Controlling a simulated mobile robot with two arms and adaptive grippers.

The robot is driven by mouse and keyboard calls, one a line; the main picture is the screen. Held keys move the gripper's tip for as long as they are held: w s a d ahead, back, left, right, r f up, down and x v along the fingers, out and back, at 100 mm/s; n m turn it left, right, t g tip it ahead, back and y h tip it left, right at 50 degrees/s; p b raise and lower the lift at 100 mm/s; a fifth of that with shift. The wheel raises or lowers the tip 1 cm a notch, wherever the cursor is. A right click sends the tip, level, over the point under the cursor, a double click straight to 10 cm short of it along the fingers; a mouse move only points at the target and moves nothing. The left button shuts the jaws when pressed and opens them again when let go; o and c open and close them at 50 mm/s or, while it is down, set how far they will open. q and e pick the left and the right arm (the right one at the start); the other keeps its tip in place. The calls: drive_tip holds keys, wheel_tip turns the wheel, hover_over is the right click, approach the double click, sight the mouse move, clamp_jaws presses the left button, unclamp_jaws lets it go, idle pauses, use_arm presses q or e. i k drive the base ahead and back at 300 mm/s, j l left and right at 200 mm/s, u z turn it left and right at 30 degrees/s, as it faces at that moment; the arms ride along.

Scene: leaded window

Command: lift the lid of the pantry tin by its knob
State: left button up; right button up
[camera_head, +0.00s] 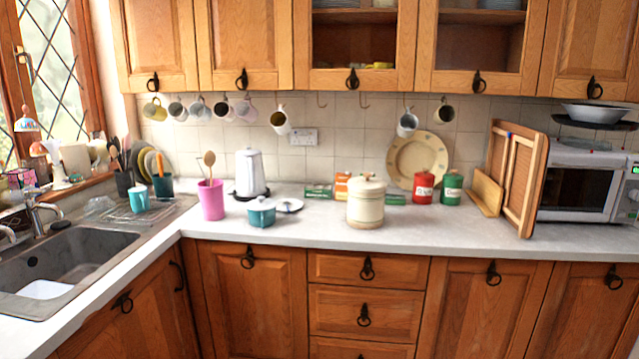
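A cream tin (366,207) stands upright on the worktop near its front edge, right of centre. Its cream lid (366,187) sits on top with a small knob (367,176) in the middle. It looks like the pantry tin. A smaller red tin (423,187) with pale lettering and a green tin (451,188) stand behind it to the right. Neither of my grippers is in view.
A teal pot (261,213) and a loose pale lid (289,205) lie left of the cream tin. Small boxes (341,184) and a round plate (418,160) are behind it. The worktop (455,232) is clear to its front right. Mugs hang above from hooks.

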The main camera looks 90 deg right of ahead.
sight(365, 184)
drive_tip(key=z, duration=3.05)
drive_tip(key=i+u, duration=0.1)
drive_tip(key=i, duration=0.35)
drive_tip(key=i+l+u, duration=0.1)
drive_tip(key=i, duration=0.35)
drive_tip(key=i+l+u, duration=0.1)
drive_tip(key=i, duration=0.35)
drive_tip(key=l, duration=0.1)
